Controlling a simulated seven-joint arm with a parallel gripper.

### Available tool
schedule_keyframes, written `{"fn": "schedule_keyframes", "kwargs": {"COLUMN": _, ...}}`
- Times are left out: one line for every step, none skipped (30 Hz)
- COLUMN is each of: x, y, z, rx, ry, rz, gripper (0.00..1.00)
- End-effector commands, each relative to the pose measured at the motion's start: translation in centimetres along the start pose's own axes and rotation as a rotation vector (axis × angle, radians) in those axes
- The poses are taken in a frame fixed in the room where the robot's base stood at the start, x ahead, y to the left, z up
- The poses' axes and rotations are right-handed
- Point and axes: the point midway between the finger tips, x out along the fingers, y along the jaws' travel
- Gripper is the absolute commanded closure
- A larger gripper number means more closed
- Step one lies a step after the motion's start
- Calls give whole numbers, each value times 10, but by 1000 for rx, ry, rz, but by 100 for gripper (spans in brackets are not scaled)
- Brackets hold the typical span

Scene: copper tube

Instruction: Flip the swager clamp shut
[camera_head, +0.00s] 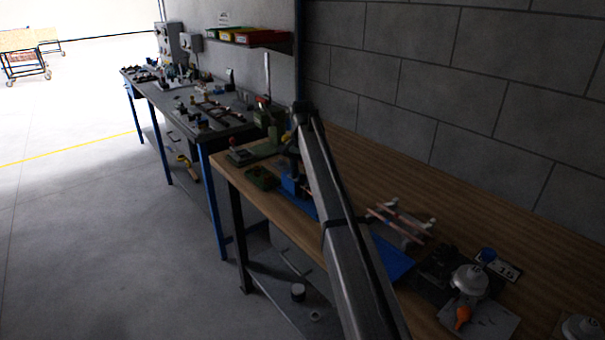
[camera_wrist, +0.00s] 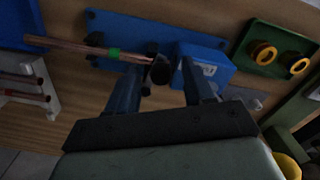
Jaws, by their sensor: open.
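The swager shows in the wrist view as a blue base plate (camera_wrist: 110,22) with a blue block (camera_wrist: 207,66) on it. A copper tube (camera_wrist: 65,44) with a green band (camera_wrist: 113,54) runs in from the left to a dark round knob or clamp part (camera_wrist: 160,72). My gripper (camera_wrist: 158,66) is open, with one finger on each side of this dark part. I cannot tell whether the fingers touch it. The clamp's hinge and angle are unclear. In the head view, the swager's blue part (camera_head: 291,186) is partly hidden by my arm.
A white rack with copper tubes (camera_wrist: 40,88) is at left. In the head view, the wooden bench (camera_head: 480,225) also carries a blue mat (camera_head: 392,258) and dark fittings nearer me.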

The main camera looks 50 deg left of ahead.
Motion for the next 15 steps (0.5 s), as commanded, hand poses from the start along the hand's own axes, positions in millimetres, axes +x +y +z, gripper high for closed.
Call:
{"fn": "schedule_keyframes", "kwargs": {"x": 0, "y": 0, "z": 0, "rx": 0, "ry": 0, "rz": 0, "gripper": 48}}
{"fn": "schedule_keyframes", "kwargs": {"x": 0, "y": 0, "z": 0, "rx": 0, "ry": 0, "rz": 0, "gripper": 50}}
{"fn": "schedule_keyframes", "kwargs": {"x": 0, "y": 0, "z": 0, "rx": 0, "ry": 0, "rz": 0, "gripper": 54}}
{"fn": "schedule_keyframes", "kwargs": {"x": 0, "y": 0, "z": 0, "rx": 0, "ry": 0, "rz": 0, "gripper": 57}}
{"fn": "schedule_keyframes", "kwargs": {"x": 0, "y": 0, "z": 0, "rx": 0, "ry": 0, "rz": 0, "gripper": 60}}
{"fn": "schedule_keyframes", "kwargs": {"x": 0, "y": 0, "z": 0, "rx": 0, "ry": 0, "rz": 0, "gripper": 64}}
{"fn": "schedule_keyframes", "kwargs": {"x": 0, "y": 0, "z": 0, "rx": 0, "ry": 0, "rz": 0, "gripper": 66}}
{"fn": "schedule_keyframes", "kwargs": {"x": 0, "y": 0, "z": 0, "rx": 0, "ry": 0, "rz": 0, "gripper": 69}}
{"fn": "schedule_keyframes", "kwargs": {"x": 0, "y": 0, "z": 0, "rx": 0, "ry": 0, "rz": 0, "gripper": 73}}
{"fn": "schedule_keyframes", "kwargs": {"x": 0, "y": 0, "z": 0, "rx": 0, "ry": 0, "rz": 0, "gripper": 76}}
{"fn": "schedule_keyframes", "kwargs": {"x": 0, "y": 0, "z": 0, "rx": 0, "ry": 0, "rz": 0, "gripper": 79}}
{"fn": "schedule_keyframes", "kwargs": {"x": 0, "y": 0, "z": 0, "rx": 0, "ry": 0, "rz": 0, "gripper": 83}}
{"fn": "schedule_keyframes", "kwargs": {"x": 0, "y": 0, "z": 0, "rx": 0, "ry": 0, "rz": 0, "gripper": 86}}
{"fn": "schedule_keyframes", "kwargs": {"x": 0, "y": 0, "z": 0, "rx": 0, "ry": 0, "rz": 0, "gripper": 88}}
{"fn": "schedule_keyframes", "kwargs": {"x": 0, "y": 0, "z": 0, "rx": 0, "ry": 0, "rz": 0, "gripper": 92}}
